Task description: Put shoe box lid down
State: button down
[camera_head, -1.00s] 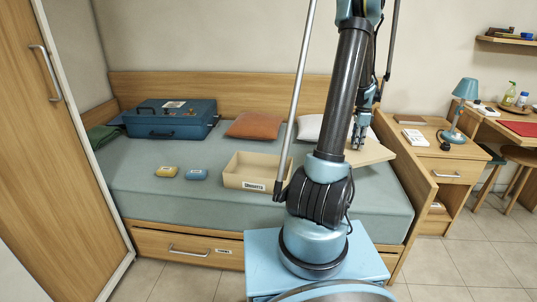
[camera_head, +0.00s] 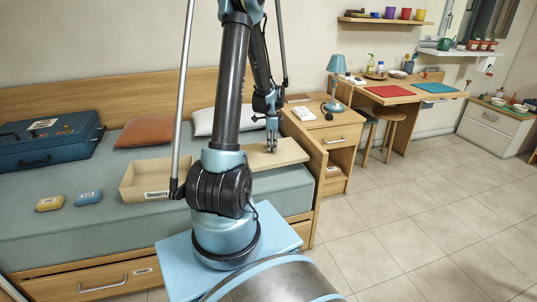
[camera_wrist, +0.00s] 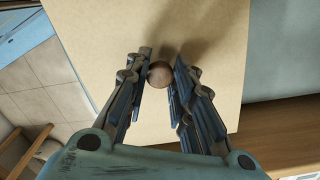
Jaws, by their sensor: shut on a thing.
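The shoe box lid (camera_head: 291,151) is a flat tan board with a round brown knob (camera_wrist: 160,74). In the head view it lies level at the bed's right side, right of the open box. My gripper (camera_head: 271,149) points down onto it. In the wrist view, my gripper (camera_wrist: 160,66) has its fingers on both sides of the knob and is shut on it. The open tan shoe box (camera_head: 145,181), with a label on its front, stands on the bed (camera_head: 110,222), partly behind my arm. I cannot tell whether the lid touches the bed.
A blue case (camera_head: 48,140), a yellow packet (camera_head: 49,203) and a blue packet (camera_head: 88,198) are on the bed. An orange pillow (camera_head: 146,131) and a white pillow (camera_head: 215,120) lie behind. A nightstand (camera_head: 333,139) stands right. The tiled floor (camera_head: 430,220) is clear at right.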

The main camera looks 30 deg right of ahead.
aim_at(272, 153)
jog(key=shift+f, duration=2.6)
jog(key=c, duration=1.4)
grip_release()
